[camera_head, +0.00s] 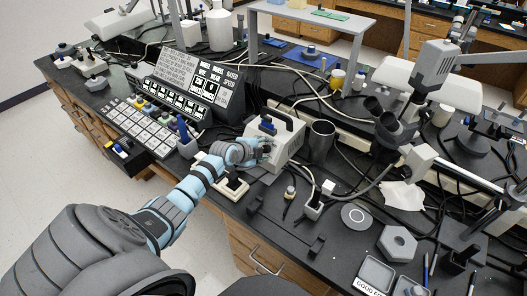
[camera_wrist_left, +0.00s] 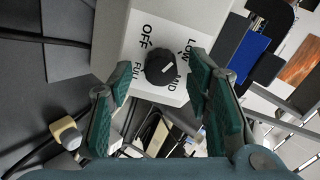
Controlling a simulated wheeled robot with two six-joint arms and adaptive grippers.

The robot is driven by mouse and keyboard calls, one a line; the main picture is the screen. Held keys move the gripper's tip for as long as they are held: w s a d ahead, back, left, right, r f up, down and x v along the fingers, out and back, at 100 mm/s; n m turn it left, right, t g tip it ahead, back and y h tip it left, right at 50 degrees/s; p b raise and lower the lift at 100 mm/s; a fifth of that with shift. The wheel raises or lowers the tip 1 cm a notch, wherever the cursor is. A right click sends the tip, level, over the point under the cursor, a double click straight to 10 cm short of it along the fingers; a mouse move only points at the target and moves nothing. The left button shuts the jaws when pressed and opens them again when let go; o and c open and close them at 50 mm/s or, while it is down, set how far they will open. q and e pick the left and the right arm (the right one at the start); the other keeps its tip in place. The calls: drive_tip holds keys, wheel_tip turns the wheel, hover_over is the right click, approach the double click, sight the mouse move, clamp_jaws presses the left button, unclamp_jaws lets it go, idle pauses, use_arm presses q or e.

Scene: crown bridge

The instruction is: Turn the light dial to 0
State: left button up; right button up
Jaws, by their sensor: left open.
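The light dial is a round black knob (camera_wrist_left: 160,67) with a white mark, on the face of a white box (camera_head: 287,137). The labels OFF, LOW, MID and FULL surround it; I see no 0. The white mark points to the right, on the LOW and MID side. My left gripper (camera_head: 262,150) is at the front of the box and hides the dial in the head view. In the left wrist view its two green-padded fingers (camera_wrist_left: 156,73) are spread, one to each side of the knob, and apart from it. My right gripper is not in view.
A labelled control panel (camera_head: 200,85) stands left of the box. A dark metal cup (camera_head: 321,141) and a microscope (camera_head: 400,125) are to its right. Cables run over the black bench. A blue part (camera_wrist_left: 250,55) is beside the box in the wrist view.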

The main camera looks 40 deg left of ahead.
use_arm(q)
clamp_jaws()
drive_tip(key=shift+n, duration=0.5)
drive_tip(key=n, duration=0.2)
drive_tip(key=shift+r+n+p, duration=0.1)
drive_tip(key=shift+n+p, duration=0.2)
drive_tip(key=shift+n, duration=0.1)
drive_tip(key=n, duration=0.3)
drive_tip(key=shift+n+p, duration=0.35)
drive_tip(key=shift+n, duration=0.05)
drive_tip(key=n+p, duration=0.1)
drive_tip(key=n, duration=0.3)
drive_tip(key=shift+a, duration=0.1)
drive_tip(key=shift+n, duration=1.4)
